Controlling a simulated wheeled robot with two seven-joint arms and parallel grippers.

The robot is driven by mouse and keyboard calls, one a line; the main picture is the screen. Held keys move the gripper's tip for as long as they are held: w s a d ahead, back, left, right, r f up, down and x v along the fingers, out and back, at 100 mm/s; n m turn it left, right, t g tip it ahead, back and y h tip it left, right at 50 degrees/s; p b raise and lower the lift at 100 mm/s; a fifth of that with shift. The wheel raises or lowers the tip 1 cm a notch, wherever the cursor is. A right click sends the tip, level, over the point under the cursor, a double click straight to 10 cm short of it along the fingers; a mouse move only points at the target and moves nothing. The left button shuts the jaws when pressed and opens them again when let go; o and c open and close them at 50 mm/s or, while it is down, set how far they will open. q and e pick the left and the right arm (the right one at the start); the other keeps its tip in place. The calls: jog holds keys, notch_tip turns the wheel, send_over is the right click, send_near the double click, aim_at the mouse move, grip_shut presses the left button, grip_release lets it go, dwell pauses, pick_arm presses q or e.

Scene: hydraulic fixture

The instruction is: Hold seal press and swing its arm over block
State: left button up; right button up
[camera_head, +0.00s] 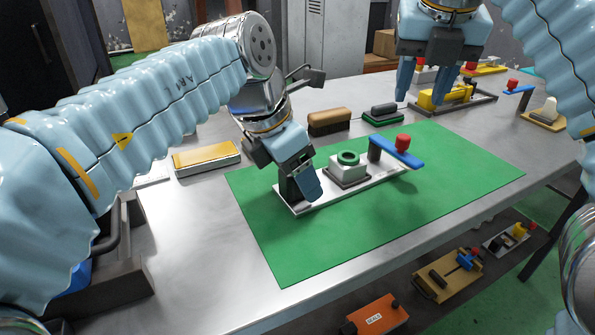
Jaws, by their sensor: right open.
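The seal press has a pale base plate (383,181) on the green mat. A light block with a green ring (348,159) sits mid-plate. Its blue arm (397,152) with a red knob (403,142) rests on a dark post at the right end, pointing right, away from the block. My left gripper (298,187) is down at the plate's left end, with one finger beside a dark upright piece (290,188). Its other finger is hidden, so its grip is unclear. My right gripper (427,97) is open and empty, above and behind the press.
Behind the mat (300,250) stand a brown brush-like block (329,121), a green-and-black pad (383,112) and a yellow fixture (456,95). A yellow-topped box (207,158) lies left. Another blue arm with a red knob (517,88) stands right. The mat's front is clear.

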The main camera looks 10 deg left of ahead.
pick_arm(q)
grip_shut()
dwell(0.3)
dwell(0.6)
